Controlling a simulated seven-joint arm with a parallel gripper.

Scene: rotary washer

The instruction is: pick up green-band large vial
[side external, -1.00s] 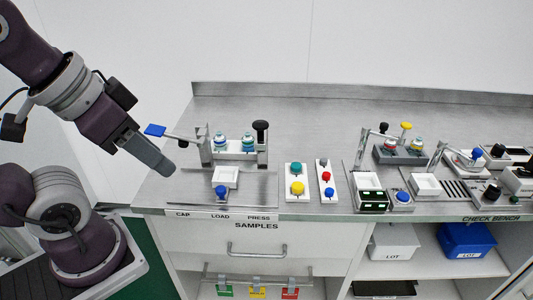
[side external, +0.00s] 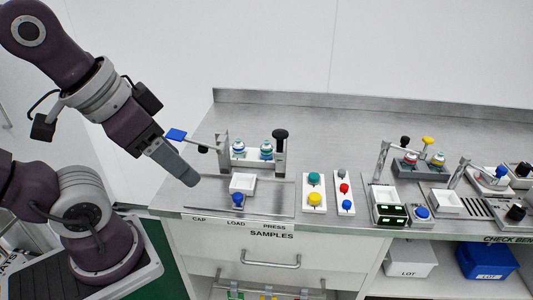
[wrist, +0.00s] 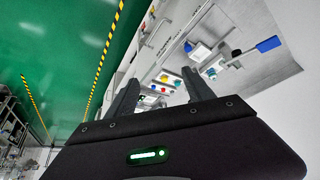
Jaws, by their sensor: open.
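Two vials with blue-teal tops stand in the white holder at the left of the bench in the side view: a left one (side external: 238,147) and a right one (side external: 266,150). Their bands are too small to tell which is green. Two more vials, a left one (side external: 410,160) and a right one (side external: 438,159), stand in a grey rack farther right. My gripper (side external: 190,179) is in the air at the bench's left end, left of the white holder, apart from all vials. In the wrist view my gripper (wrist: 161,83) is open and empty.
A blue paddle (side external: 177,135) on a lever sticks out left of the holder, close to my gripper. A white tray (side external: 243,184) and a blue button (side external: 238,199) are in front. Button panels (side external: 314,193) stand to the right. The bench's back (side external: 320,125) is clear.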

